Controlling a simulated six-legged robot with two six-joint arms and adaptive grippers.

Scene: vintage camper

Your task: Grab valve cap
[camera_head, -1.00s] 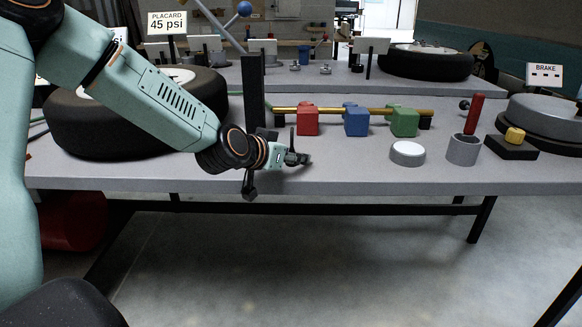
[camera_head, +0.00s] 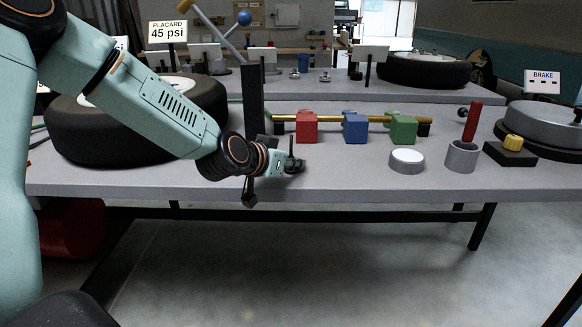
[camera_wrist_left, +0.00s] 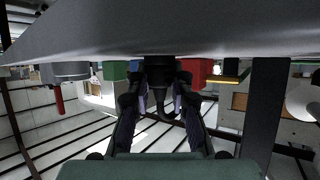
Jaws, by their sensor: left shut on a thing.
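My left gripper (camera_head: 292,160) is low over the front of the grey workbench (camera_head: 340,182), left of the white-topped disc. In the left wrist view its two dark fingers (camera_wrist_left: 160,88) are shut on a small black piece, which looks like the valve cap (camera_wrist_left: 160,68). The cap sits between the fingertips, close against the bench surface, which fills the top of that view. In the head view the cap is too small and dark to separate from the fingers. My right gripper is not in view.
Red (camera_head: 307,128), blue (camera_head: 355,130) and green (camera_head: 402,130) blocks sit on a brass rod behind the gripper. A dark upright post (camera_head: 253,95) stands close by. A white-topped disc (camera_head: 406,158), a grey cup (camera_head: 461,157) and a tire (camera_head: 120,140) are also on the bench.

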